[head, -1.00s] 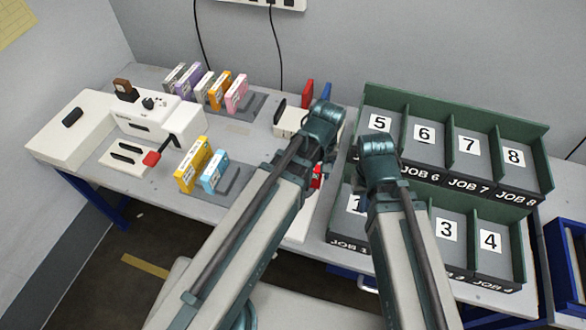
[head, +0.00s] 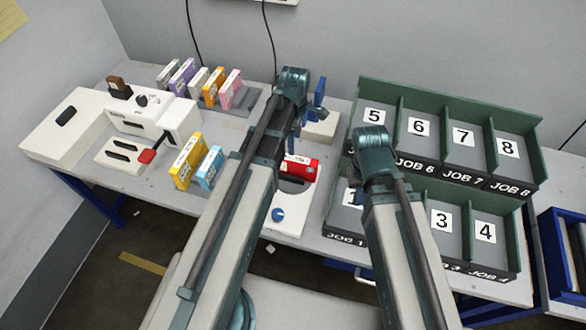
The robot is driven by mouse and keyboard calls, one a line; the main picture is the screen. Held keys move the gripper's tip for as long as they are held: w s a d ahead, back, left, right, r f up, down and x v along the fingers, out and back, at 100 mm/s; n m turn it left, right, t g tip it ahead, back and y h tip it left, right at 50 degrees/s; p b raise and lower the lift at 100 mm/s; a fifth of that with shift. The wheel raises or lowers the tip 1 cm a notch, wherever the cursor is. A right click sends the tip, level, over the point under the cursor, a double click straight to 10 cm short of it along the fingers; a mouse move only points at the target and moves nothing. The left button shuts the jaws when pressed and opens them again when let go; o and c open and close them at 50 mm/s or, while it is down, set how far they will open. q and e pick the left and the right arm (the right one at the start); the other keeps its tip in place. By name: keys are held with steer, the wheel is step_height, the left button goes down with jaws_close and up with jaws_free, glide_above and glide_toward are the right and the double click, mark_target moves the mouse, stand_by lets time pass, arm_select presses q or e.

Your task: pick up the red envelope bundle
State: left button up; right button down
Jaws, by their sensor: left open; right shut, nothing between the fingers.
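The red envelope bundle (head: 301,168) lies on the white device near the middle of the table, with a white label on its upper edge. My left arm partly covers it from the left. My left gripper (head: 291,82) is beyond the bundle, further back on the table, and is open. Its fingertips are hidden behind the wrist.
The green sorter (head: 430,88) with numbered bays fills the right side. A yellow box (head: 186,160) and a blue box (head: 209,168) stand left of my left arm. A white machine (head: 140,112) is further left. A blue handle (head: 320,90) stands close beside my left wrist.

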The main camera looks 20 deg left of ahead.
mark_target(293, 164)
arm_select(q)
step_height(293, 164, down, 7)
steer(key=b, duration=0.6)
steer(key=shift+f, duration=0.1)
arm_select(e)
step_height(293, 164, down, 7)
steer(key=shift+f, duration=0.1)
arm_select(q)
steer(key=f+b, duration=0.5)
steer(key=shift+s+a+f, duration=0.1)
steer(key=shift+s, duration=0.3)
arm_select(e)
step_height(293, 164, down, 5)
steer(key=shift+f, duration=0.1)
arm_select(q)
jaws_close()
